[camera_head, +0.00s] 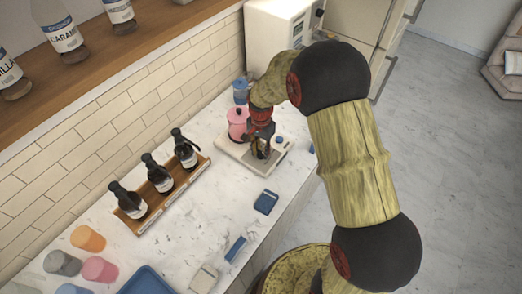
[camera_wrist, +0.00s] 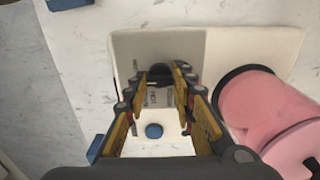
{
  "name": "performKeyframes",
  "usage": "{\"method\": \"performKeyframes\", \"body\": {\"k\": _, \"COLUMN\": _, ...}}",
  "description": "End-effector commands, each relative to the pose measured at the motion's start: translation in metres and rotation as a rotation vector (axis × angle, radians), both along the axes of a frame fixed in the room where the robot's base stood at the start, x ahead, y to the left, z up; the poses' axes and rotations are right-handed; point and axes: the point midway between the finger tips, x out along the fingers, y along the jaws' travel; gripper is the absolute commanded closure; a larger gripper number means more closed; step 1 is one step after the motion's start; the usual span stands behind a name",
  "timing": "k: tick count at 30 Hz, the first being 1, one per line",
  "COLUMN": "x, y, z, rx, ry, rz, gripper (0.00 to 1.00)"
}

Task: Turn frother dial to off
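The frother is a white base (camera_head: 233,149) on the marble counter with a pink lidded jug (camera_head: 237,125) on it. In the wrist view the base (camera_wrist: 225,50) has a grey panel holding a black round knob (camera_wrist: 160,75), which looks like the dial, with small labels beside it. The dial's pointer setting is too small to read. A round blue button (camera_wrist: 153,130) lies nearer my wrist. My gripper (camera_wrist: 160,82) is open above the panel, its fingertips on either side of the black knob. I cannot tell whether they touch it. In the head view my gripper (camera_head: 262,145) partly hides the base.
The pink jug (camera_wrist: 265,110) stands close right of my gripper in the wrist view. A wooden rack (camera_head: 165,203) with dark bottles, a blue box (camera_head: 266,202) and several coloured cups stand on the counter. A white machine (camera_head: 275,35) stands behind.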

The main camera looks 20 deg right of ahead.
Motion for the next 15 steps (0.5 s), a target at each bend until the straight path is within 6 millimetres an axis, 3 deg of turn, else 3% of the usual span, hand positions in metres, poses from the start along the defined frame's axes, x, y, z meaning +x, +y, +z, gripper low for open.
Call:
{"method": "performKeyframes", "body": {"k": 12, "x": 0.0005, "y": 0.0002, "z": 0.0002, "rx": 0.001, "ry": -0.001, "rz": 0.000, "gripper": 1.00}}
{"method": "performKeyframes", "body": {"k": 15, "x": 0.0005, "y": 0.0003, "z": 0.0003, "rx": 0.000, "ry": -0.001, "rz": 0.002, "gripper": 1.00}}
